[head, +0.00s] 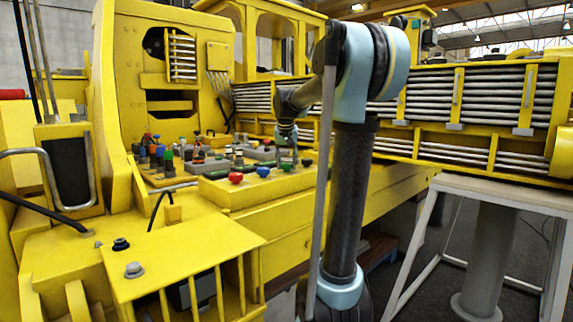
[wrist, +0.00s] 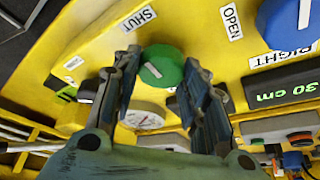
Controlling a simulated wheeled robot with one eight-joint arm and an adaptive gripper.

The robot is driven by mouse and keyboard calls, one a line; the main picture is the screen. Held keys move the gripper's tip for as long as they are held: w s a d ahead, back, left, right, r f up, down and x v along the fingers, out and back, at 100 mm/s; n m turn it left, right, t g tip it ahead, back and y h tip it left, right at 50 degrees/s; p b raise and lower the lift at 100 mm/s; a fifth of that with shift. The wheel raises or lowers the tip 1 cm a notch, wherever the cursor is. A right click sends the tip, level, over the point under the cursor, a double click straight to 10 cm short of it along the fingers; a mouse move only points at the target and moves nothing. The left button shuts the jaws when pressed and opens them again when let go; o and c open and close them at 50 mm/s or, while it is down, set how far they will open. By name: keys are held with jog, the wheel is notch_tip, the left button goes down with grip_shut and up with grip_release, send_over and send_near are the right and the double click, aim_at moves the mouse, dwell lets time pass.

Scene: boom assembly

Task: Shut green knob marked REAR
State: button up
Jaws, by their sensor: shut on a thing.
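The green knob (wrist: 162,66) sits on a yellow panel, with a short slanted white mark on its face. A SHUT label (wrist: 138,18) and an OPEN label (wrist: 231,22) are beside it. In the wrist view my gripper (wrist: 160,74) has one finger on each side of the knob and is shut on it. A small label at the left is too tilted to read surely. In the head view my gripper (head: 287,152) reaches down to the panel from above, and the knob there is small and partly hidden.
A blue knob (wrist: 290,20) labelled RIGHT, a 30 cm display (wrist: 280,92) and a round gauge (wrist: 146,117) lie close by. In the head view a red knob (head: 236,177) stands on the same yellow box. Several buttons and levers crowd the console behind.

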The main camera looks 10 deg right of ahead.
jog(key=o, duration=1)
jog(key=shift+a, duration=0.1)
jog(key=shift+o, duration=0.2)
jog(key=d+v, duration=0.1)
jog(key=v, duration=1)
jog(key=shift+a+r, duration=0.35)
jog(key=shift+a, duration=0.15)
jog(key=shift+s+f, duration=0.1)
jog(key=shift+s, duration=0.1)
jog(key=s+d+f+n+g+y, duration=0.1)
jog(key=s+d+f+n+g, duration=0.1)
jog(key=s+f, duration=3.2)
notch_tip(320, 180, down, 3)
jog(key=shift+s+d+r+n, duration=0.1)
jog(key=shift+s+d+n, duration=0.15)
jog(key=shift+s+n, duration=0.05)
